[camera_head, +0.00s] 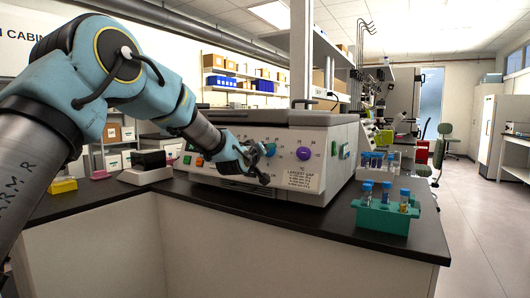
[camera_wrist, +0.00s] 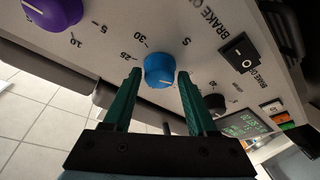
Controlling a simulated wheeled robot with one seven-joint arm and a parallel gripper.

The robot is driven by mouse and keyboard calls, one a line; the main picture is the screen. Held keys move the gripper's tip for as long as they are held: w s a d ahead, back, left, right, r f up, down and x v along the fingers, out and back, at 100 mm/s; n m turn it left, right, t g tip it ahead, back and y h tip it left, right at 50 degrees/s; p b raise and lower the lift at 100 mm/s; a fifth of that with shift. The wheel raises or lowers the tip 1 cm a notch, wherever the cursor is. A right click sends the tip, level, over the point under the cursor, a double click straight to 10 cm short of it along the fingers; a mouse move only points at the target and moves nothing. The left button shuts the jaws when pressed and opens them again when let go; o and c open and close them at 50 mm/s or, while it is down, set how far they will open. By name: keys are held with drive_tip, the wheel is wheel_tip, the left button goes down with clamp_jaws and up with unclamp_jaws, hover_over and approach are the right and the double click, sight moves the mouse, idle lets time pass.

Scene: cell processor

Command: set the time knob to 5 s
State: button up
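A blue knob (camera_wrist: 159,69) on the machine's pale front panel (camera_head: 225,143) shows in the wrist view. Its white pointer line runs toward the lower right, and "25", "30" and an "S" or "5" are printed around it. My gripper (camera_wrist: 159,76) is open, with its two green fingers on either side of this knob; I cannot tell whether they touch it. In the head view my gripper (camera_head: 257,163) is at the panel, and the blue knob (camera_head: 270,150) partly shows beside it. A purple knob (camera_wrist: 56,12) sits to the left, near "5" and "10".
A black rocker switch (camera_wrist: 240,53) and a small lit display (camera_wrist: 240,125) lie to the right in the wrist view. A teal rack of blue-capped tubes (camera_head: 383,217) stands on the dark bench (camera_head: 290,216) at front right. The bench strip before the panel is mostly clear.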

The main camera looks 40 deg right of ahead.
drive_tip(key=shift+o, duration=1.4)
drive_tip(key=b+v, duration=0.3)
drive_tip(key=v, duration=0.7)
drive_tip(key=shift+s+a, duration=0.2)
drive_tip(key=shift+a, duration=0.2)
